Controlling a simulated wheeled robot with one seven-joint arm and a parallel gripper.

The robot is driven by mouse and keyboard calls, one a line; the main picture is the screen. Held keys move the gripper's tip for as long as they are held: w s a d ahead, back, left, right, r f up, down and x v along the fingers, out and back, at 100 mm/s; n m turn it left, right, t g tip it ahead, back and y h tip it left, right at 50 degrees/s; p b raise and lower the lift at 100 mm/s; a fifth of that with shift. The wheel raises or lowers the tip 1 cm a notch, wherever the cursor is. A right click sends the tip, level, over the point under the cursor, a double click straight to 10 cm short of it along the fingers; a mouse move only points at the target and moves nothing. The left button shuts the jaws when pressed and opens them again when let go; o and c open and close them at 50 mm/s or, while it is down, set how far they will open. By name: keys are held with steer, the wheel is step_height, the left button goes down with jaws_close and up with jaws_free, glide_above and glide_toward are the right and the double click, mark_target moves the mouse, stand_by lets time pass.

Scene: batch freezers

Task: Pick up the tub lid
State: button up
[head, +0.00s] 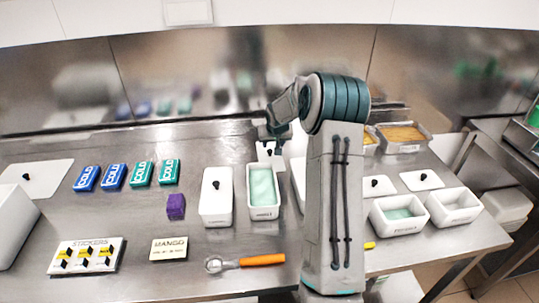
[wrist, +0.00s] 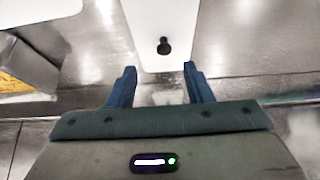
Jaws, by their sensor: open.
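A white tub lid with a black knob (wrist: 164,24) lies just beyond my gripper (wrist: 159,68) in the wrist view. The blue fingers are spread apart with nothing between them; the knob is ahead of the fingertips. In the head view my gripper (head: 273,138) hangs over the back of the steel counter. A white lid (head: 264,153) shows below it, partly hidden by my gripper and arm. In front of it stands an open white tub (head: 251,205) with pale green contents.
A closed white tub (head: 217,212) with a knobbed lid stands left of the open one. Left are cold packs (head: 141,174), a purple block (head: 176,207) and a sticker board (head: 86,256). An orange-handled scoop (head: 262,260) lies in front. Small tubs (head: 453,207) and lids (head: 421,180) are right.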

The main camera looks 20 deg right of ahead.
mark_target(270, 150)
steer(key=shift+x, duration=1.55)
steer(key=x, duration=0.1)
steer(key=p+x, duration=0.2)
steer(key=x, duration=0.1)
steer(key=shift+w+a, duration=0.2)
steer(key=shift+w, duration=0.15)
steer(key=shift+w+d+f+p, duration=0.1)
steer(key=shift+w+f+p, duration=0.2)
steer(key=shift+f, duration=0.1)
jaws_close()
